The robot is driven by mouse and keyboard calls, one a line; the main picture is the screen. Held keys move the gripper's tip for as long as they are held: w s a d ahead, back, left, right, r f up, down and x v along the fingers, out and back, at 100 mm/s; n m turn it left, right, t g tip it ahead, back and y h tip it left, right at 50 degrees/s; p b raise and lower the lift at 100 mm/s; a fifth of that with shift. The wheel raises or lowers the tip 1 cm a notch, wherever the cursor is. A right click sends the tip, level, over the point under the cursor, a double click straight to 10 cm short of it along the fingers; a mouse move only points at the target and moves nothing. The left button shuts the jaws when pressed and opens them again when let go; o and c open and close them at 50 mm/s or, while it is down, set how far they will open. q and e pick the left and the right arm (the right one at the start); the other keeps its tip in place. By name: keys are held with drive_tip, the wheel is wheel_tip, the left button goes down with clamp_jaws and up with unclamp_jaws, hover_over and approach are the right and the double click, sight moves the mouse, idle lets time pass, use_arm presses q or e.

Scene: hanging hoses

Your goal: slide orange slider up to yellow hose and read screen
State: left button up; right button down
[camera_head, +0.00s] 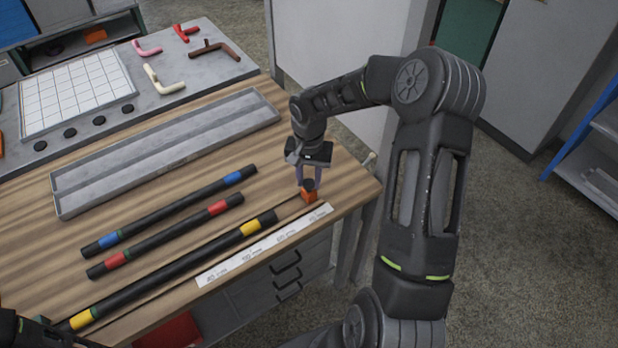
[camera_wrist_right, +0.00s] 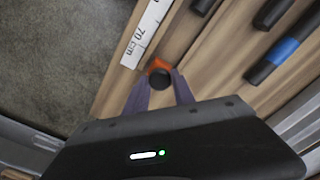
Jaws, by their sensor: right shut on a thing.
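The orange slider (camera_head: 309,193) with a dark knob sits near the right end of the wooden table, beside the white ruler strip (camera_head: 262,246). My right gripper (camera_head: 310,182) is shut on its knob from above. In the right wrist view the slider (camera_wrist_right: 159,66) shows between the purple fingers (camera_wrist_right: 160,90), beside the ruler's 70 cm mark. The yellow-banded hose (camera_head: 180,270) lies along the ruler, its right end apart from the slider by a short gap. No screen can be made out. My left arm shows only at the lower left corner, its gripper out of frame.
A red-banded hose (camera_head: 165,238) and a blue-banded hose (camera_head: 168,210) lie behind the yellow one. A long grey tray (camera_head: 170,150) lies behind them. A grey board holds a white grid (camera_head: 75,92) and several coloured pipe pieces. Drawers sit below the table's front edge.

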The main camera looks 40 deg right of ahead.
idle(0.8)
drive_tip(key=a+b, duration=0.2)
drive_tip(key=a, duration=0.1)
drive_tip(key=a+b, duration=0.1)
drive_tip(key=shift+w+a+f+b, duration=0.15)
drive_tip(key=shift+a+f+b, duration=0.2)
drive_tip(key=shift+a+b, duration=0.05)
drive_tip(key=a, duration=0.1)
drive_tip(key=a+b, duration=0.1)
drive_tip(key=a, duration=0.1)
drive_tip(key=a+b, duration=0.1)
drive_tip(key=a, duration=0.1)
drive_tip(key=shift+a+r, duration=0.2)
drive_tip(key=shift+r, duration=0.05)
drive_tip(key=shift+a+r, duration=0.1)
drive_tip(key=shift+a, duration=0.05)
drive_tip(key=c, duration=1.1)
unclamp_jaws()
drive_tip(key=shift+a, duration=0.15)
drive_tip(key=shift+o, duration=0.2)
drive_tip(key=shift+r, duration=0.15)
